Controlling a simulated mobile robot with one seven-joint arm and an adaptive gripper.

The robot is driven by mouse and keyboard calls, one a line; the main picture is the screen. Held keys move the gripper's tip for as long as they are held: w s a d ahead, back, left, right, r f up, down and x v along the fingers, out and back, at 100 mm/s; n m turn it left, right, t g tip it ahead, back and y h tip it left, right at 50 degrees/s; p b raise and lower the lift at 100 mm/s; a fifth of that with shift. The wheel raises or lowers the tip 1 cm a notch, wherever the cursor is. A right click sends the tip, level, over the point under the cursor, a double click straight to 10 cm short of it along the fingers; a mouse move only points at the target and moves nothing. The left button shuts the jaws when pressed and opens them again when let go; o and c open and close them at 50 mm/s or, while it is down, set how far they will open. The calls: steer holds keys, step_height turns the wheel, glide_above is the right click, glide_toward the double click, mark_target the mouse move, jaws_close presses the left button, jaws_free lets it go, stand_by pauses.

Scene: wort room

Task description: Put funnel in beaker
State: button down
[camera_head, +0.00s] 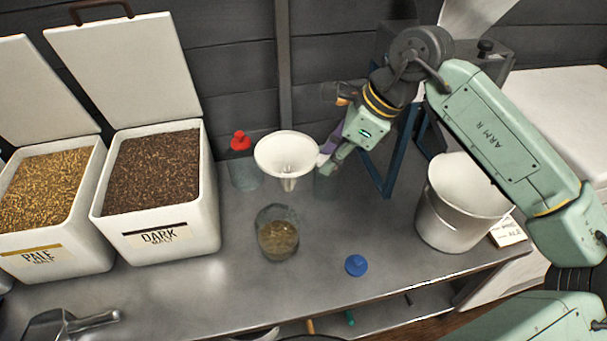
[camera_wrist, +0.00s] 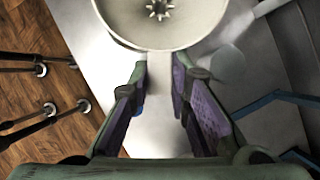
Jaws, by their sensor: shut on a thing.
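The white funnel (camera_head: 284,150) is upright, with its wide mouth up and its spout pointing down. My gripper (camera_head: 325,160) is shut on the funnel's right side in the head view. In the wrist view, the funnel (camera_wrist: 160,32) fills the top middle, at the tips of my gripper's purple-padded fingers (camera_wrist: 160,62). The glass beaker (camera_head: 278,238) stands on the bench with brownish contents. It is in front of the funnel and slightly left in the head view, apart from the spout. The beaker cannot be made out in the wrist view.
A clear vessel with a red stopper (camera_head: 241,142) stands behind left of the funnel. A blue stopper (camera_head: 356,265) lies right of the beaker. Malt bins (camera_head: 155,240) stand left, a white bucket (camera_head: 450,232) right. The bench (camera_head: 200,285) is clear in front of the beaker.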

steer(key=w+d+m+t+p, duration=0.1)
steer(key=w+d+m+p, duration=0.35)
steer(key=w+d, duration=0.35)
step_height(320, 180, down, 11)
steer(key=b, duration=0.7)
steer(key=shift+w+a+r+t+h+b, duration=0.15)
steer(key=shift+w+a+t+h+b, duration=0.15)
steer(key=shift+w+a+h+b, duration=0.15)
stand_by(0.5)
steer(key=c, duration=1.4)
jaws_free()
steer(key=shift+d+r, duration=0.1)
